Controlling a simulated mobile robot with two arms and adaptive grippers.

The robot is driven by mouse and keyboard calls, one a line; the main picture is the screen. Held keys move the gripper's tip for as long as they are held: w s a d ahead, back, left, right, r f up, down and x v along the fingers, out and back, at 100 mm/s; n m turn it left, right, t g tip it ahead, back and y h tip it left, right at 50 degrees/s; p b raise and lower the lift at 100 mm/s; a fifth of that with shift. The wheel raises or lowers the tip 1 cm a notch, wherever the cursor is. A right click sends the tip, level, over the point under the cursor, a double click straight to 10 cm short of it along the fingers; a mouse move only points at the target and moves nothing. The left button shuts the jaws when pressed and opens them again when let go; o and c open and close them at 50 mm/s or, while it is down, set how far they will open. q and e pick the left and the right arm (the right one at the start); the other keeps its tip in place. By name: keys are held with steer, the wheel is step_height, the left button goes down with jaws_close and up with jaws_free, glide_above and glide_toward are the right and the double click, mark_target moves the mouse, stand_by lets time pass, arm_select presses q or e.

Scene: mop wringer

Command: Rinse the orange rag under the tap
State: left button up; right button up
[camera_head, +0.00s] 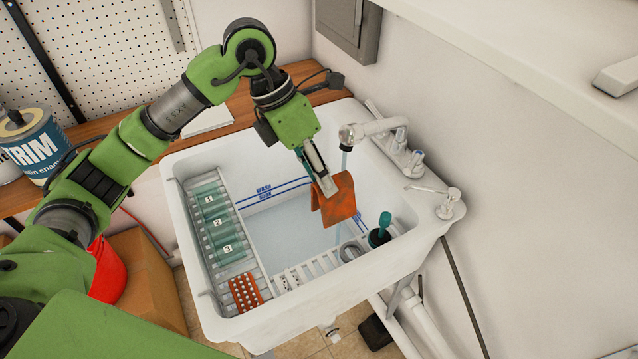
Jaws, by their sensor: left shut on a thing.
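The orange rag (338,203) hangs folded from my left gripper (325,184), which is shut on it. Gripper and rag are above the basin of the white sink (182,172). The tap (367,130) is at the sink's back right. A thin stream of water (344,160) falls from its spout, just behind the rag in the picture. I cannot tell whether the water touches the rag. The right gripper is not in view.
A rack with numbered green pieces (217,222) and an orange dotted piece (245,292) lines the sink's left side. A teal-handled tool (381,232) stands at the front right. A paint can (38,145) is at the far left. The wall (540,190) bounds the right.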

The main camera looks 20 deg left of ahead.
arm_select(q)
steer(key=shift+w+a+f, duration=0.1)
steer(key=shift+w+a, duration=0.05)
steer(key=shift+w, duration=0.35)
steer(key=w, duration=0.2)
steer(key=w+a+b, duration=0.1)
steer(key=w, duration=0.1)
steer(key=shift+f, duration=0.4)
steer(key=shift+d, duration=0.15)
steer(key=shift+w+d, duration=0.15)
steer(key=shift+d, duration=0.25)
steer(key=shift+a, duration=0.1)
steer(key=shift+a+b, duration=0.3)
steer(key=shift+a, duration=0.25)
